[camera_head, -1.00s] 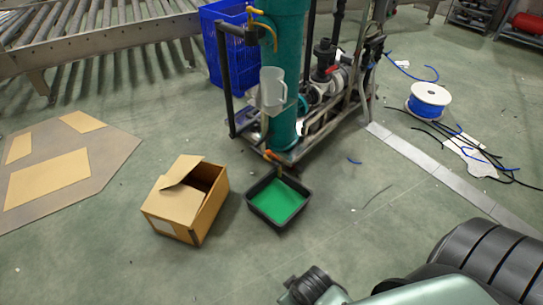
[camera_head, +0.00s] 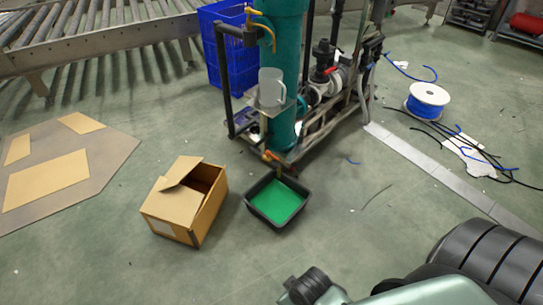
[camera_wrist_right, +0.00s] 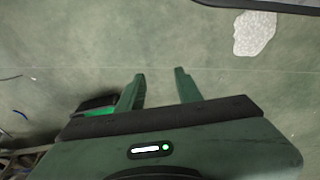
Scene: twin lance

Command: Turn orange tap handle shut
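The orange tap handle (camera_head: 271,155) sits low on the front of the teal cylinder (camera_head: 283,75), just above a black tray (camera_head: 250,207) holding green liquid. It is small, so its exact angle is hard to read. A yellow tap (camera_head: 252,11) with a curved spout is higher on the same cylinder. In the right wrist view my right gripper (camera_wrist_right: 160,83) is open and empty, its two fingers apart above bare floor. Part of the tray with green (camera_wrist_right: 97,108) shows behind my left-hand finger there. The orange handle is not visible in that view. My left gripper is out of view.
An open cardboard box (camera_head: 170,208) stands left of the tray. A clear jug (camera_head: 272,86) rests on a small shelf on the cylinder. A blue crate (camera_head: 230,65) and pump pipework flank it. A blue cable spool (camera_head: 427,101) lies right.

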